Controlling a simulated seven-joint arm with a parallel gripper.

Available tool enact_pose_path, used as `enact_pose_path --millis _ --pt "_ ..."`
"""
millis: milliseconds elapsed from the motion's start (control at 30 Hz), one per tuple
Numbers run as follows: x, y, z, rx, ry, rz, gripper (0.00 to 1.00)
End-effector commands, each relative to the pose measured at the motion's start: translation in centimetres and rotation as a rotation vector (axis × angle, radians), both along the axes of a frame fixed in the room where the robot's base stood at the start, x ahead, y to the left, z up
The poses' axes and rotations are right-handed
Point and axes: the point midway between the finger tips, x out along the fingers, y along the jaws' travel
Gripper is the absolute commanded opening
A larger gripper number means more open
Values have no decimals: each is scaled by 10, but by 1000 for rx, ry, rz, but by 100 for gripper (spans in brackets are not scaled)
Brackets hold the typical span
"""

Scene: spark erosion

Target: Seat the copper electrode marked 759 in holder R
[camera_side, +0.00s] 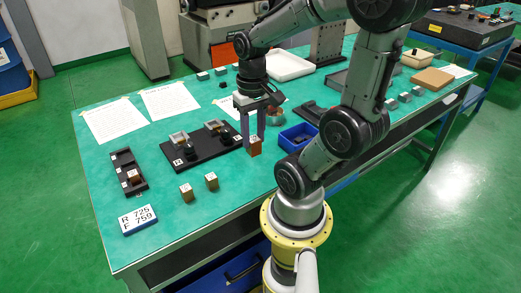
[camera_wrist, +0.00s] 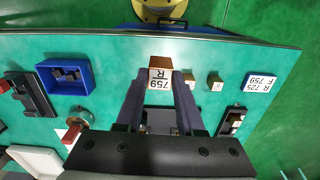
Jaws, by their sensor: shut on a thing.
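My gripper (camera_side: 253,138) is shut on a copper electrode (camera_side: 255,149), right of the black holder plate. The black holder plate (camera_side: 205,157) carries two grey holders, a left one (camera_side: 179,138) and a right one (camera_side: 213,125), each with a black knob. Both look empty. The plate is mostly hidden behind my gripper in the wrist view.
Two copper blocks (camera_side: 186,193) (camera_side: 211,181) stand in front of the plate. A card (camera_side: 138,219) reads R 725, F 759. A black tray (camera_side: 124,160) at left holds a copper block. A blue bin (camera_side: 298,137) stands right of my gripper. Papers (camera_side: 170,101) lie behind.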

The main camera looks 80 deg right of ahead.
Motion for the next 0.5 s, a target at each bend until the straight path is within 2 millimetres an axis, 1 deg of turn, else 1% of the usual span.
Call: enact_pose_path --millis 33,167,200,367,400,500 --pt "15 -13 11 -1 -1 -5 0" --pt "52 -42 34 -1 -1 -13 0" --pt "64 -51 39 -1 -1 -15 0" --pt "113 -86 54 1 1 -18 0" --pt "125 -94 56 1 1 -19 0" --pt "156 -114 58 1 1 -18 0"
